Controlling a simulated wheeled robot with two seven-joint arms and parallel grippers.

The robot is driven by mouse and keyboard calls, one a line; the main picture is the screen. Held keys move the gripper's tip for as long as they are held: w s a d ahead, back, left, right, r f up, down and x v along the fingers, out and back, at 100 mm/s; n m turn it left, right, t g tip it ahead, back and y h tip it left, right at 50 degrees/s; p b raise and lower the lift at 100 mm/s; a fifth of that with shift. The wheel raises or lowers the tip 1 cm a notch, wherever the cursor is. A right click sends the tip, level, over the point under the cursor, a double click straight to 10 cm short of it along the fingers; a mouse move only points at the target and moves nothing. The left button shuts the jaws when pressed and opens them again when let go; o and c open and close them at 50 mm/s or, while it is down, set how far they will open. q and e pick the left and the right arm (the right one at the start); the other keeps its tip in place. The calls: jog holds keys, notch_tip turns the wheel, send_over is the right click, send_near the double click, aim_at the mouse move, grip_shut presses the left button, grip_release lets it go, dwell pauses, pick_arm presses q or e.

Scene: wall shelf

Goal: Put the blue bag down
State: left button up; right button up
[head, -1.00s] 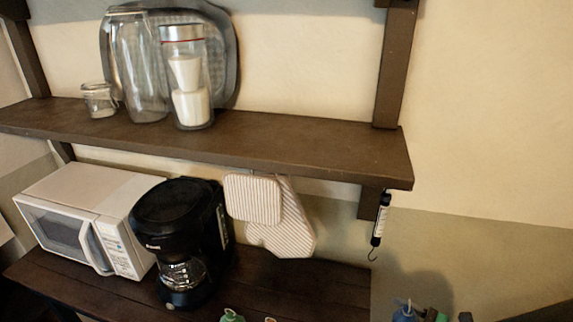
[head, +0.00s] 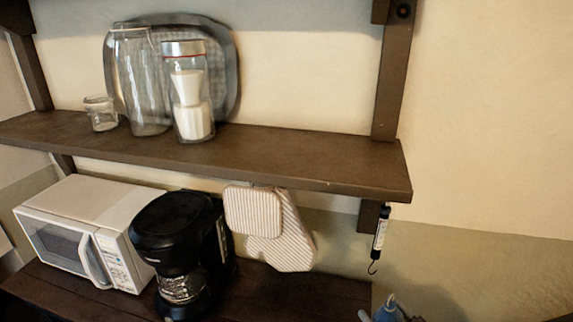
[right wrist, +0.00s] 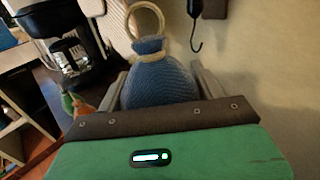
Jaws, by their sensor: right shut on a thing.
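The blue bag (right wrist: 158,82) is a rounded knitted sack with a pale tie round its neck and a beige ring on top. In the right wrist view it sits between the two grey fingers of my right gripper (right wrist: 163,92), which is shut on it. In the head view only the upper part of the blue bag (head: 388,311) shows at the bottom edge, right of the lower shelf. It is below the upper shelf's right end. Its underside is hidden. My left gripper is not in view.
The upper shelf (head: 290,160) holds glass jars and a tray. The lower shelf (head: 265,300) holds a microwave (head: 85,230) and a black coffee maker (head: 178,245). Striped oven mitts (head: 280,235) and a hooked scale (head: 380,235) hang below the upper shelf. Green and orange items (right wrist: 72,103) are beside my gripper.

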aim_at(384, 319)
jog(key=shift+s+a+r+m+t+h, duration=0.4)
jog(key=shift+s+r+m+h, duration=0.15)
jog(key=shift+m+h, duration=0.2)
jog(key=s+m+h, duration=0.1)
jog(key=s+r+m+h, duration=0.1)
jog(key=s+h, duration=0.1)
jog(key=s+m+t+h, duration=0.1)
jog(key=h, duration=0.1)
jog(key=shift+s+r, duration=0.35)
jog(key=shift+r, duration=0.05)
jog(key=shift+s+d+m+h, duration=0.1)
jog(key=shift+s+m+h, duration=0.3)
jog(key=shift+h, duration=0.25)
